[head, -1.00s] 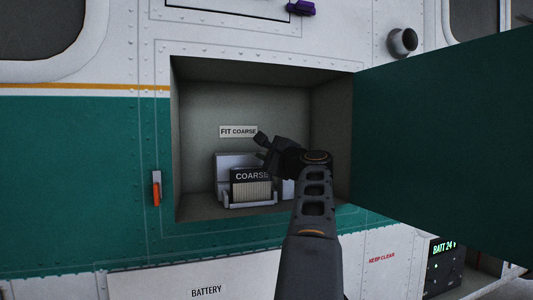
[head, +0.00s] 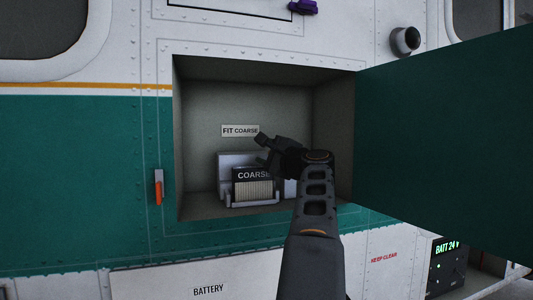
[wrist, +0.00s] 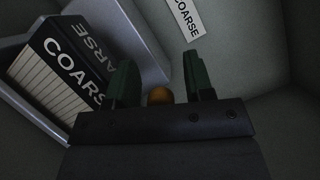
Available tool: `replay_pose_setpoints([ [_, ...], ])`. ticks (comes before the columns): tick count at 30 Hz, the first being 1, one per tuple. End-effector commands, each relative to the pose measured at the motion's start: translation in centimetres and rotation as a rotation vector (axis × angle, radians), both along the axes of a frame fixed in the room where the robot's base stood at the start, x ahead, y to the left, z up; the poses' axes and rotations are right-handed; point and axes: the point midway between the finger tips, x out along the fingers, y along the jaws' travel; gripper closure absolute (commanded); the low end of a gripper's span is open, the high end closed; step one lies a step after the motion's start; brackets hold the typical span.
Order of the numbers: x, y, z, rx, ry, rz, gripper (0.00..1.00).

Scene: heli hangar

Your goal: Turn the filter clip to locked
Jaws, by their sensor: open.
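The coarse filter (head: 253,190), a dark-framed block with pale pleats, sits in a grey holder (head: 227,162) inside the open bay. The filter also shows at the left of the wrist view (wrist: 62,75). My gripper (head: 263,148) is inside the bay, just above and right of the filter. In the wrist view its two green fingers (wrist: 160,80) stand apart. A rounded orange-brown piece (wrist: 160,95) shows between them, low near the palm; it may be part of the clip, but I cannot tell. The clip is not clearly seen in the head view, where my arm hides the holder's right side.
A FIT COARSE label (head: 240,131) is on the bay's back wall. The green door (head: 445,140) stands open at the right. An orange-handled latch (head: 158,187) is left of the opening. The bay's left and upper parts are free.

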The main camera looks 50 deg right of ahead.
Motion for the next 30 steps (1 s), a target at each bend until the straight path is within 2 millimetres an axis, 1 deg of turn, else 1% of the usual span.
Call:
replay_pose_setpoints([
  [5, -0.4, 0.0, -0.1, -0.001, 0.0, -0.001, 0.52],
  [8, -1.5, 0.2, -0.3, -0.002, -0.001, -0.003, 0.52],
  [21, -9.9, 1.6, -1.6, -0.001, -0.001, -0.006, 0.52],
  [25, -11.6, 1.9, -1.8, 0.001, -0.001, -0.004, 0.52],
  [30, -13.0, 2.2, -2.0, 0.0, 0.0, 0.0, 0.52],
])
